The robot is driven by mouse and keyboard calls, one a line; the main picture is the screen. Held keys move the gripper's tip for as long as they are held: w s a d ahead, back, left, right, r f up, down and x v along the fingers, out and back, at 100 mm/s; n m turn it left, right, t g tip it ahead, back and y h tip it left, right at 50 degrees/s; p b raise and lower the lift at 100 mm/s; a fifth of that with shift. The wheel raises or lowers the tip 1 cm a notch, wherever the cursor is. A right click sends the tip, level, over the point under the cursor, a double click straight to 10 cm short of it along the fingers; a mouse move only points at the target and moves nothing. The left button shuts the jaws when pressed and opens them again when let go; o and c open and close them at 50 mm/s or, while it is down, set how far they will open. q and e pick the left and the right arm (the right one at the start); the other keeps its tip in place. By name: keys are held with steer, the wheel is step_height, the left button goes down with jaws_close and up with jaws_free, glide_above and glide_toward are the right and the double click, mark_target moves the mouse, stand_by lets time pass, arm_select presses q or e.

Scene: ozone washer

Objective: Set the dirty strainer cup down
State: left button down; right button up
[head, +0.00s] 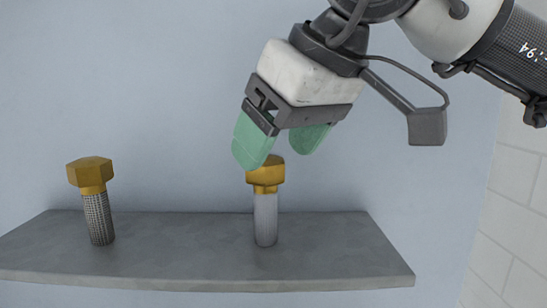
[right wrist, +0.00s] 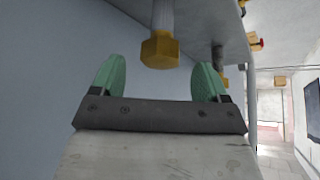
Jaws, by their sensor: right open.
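A strainer cup (head: 266,215) with a gold hex head and a smooth grey body stands upright on the grey shelf (head: 180,268), right of its middle. I take it to be the dirty one. My right gripper (head: 283,150) is open just above its head, with its green fingers apart. In the right wrist view the gold head (right wrist: 160,48) shows between and beyond the fingertips (right wrist: 160,80), with nothing held. A second cup (head: 98,215) with a gold head and visible mesh stands upright at the left of the shelf. My left gripper is not in view.
A plain blue-grey wall (head: 150,80) stands behind the shelf. White tiled wall (head: 515,220) shows at the right. The shelf is bare between the two cups and at its right end. A small red part (right wrist: 258,43) shows in the right wrist view.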

steer(key=b+v, duration=0.1)
steer(key=v, duration=0.9)
